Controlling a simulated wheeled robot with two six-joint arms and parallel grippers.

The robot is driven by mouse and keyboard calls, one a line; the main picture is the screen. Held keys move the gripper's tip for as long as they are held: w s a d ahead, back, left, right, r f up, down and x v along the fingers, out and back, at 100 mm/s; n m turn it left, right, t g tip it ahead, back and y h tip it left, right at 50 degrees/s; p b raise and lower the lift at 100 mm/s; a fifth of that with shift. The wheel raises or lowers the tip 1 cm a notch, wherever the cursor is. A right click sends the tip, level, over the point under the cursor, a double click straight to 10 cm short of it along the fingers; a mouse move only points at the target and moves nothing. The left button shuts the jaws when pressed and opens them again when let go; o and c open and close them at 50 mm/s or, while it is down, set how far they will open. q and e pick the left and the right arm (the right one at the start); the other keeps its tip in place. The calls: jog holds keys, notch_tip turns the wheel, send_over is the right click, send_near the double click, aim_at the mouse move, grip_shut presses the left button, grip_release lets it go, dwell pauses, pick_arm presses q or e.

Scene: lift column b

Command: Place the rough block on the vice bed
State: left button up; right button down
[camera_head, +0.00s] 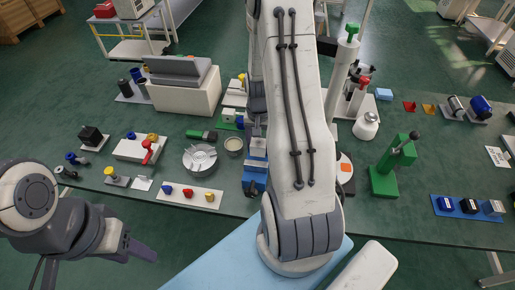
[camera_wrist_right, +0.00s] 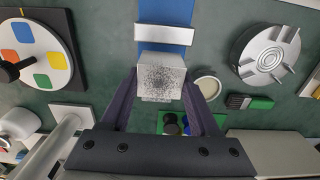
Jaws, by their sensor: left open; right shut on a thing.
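My right gripper (camera_wrist_right: 160,82) is shut on the rough block (camera_wrist_right: 162,72), a pale grey cube with a dark speckled face. In the right wrist view the block overlaps the vice (camera_wrist_right: 166,12), which is blue with a light grey jaw bar (camera_wrist_right: 161,35) just beyond the block. I cannot tell whether the block touches the vice. In the head view the blue vice (camera_head: 252,184) is partly hidden by my right arm; the block (camera_head: 258,146) shows small beside that arm. My left gripper (camera_head: 138,251) is open and empty at the lower left, away from the bench objects.
A round metal chuck (camera_head: 200,158) and a small cup (camera_head: 233,146) stand left of the vice. A disc with coloured patches (camera_wrist_right: 28,52) is on its other side. A green press (camera_head: 390,168) stands further right. A tray of coloured pieces (camera_head: 188,193) lies near the front edge.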

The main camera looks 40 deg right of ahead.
aim_at(258, 150)
jog(key=shift+a+f+p, duration=0.1)
jog(key=shift+f+p, duration=0.2)
jog(key=shift+f, duration=1.75)
jog(key=shift+f, duration=0.1)
jog(key=shift+c, duration=0.6)
grip_release()
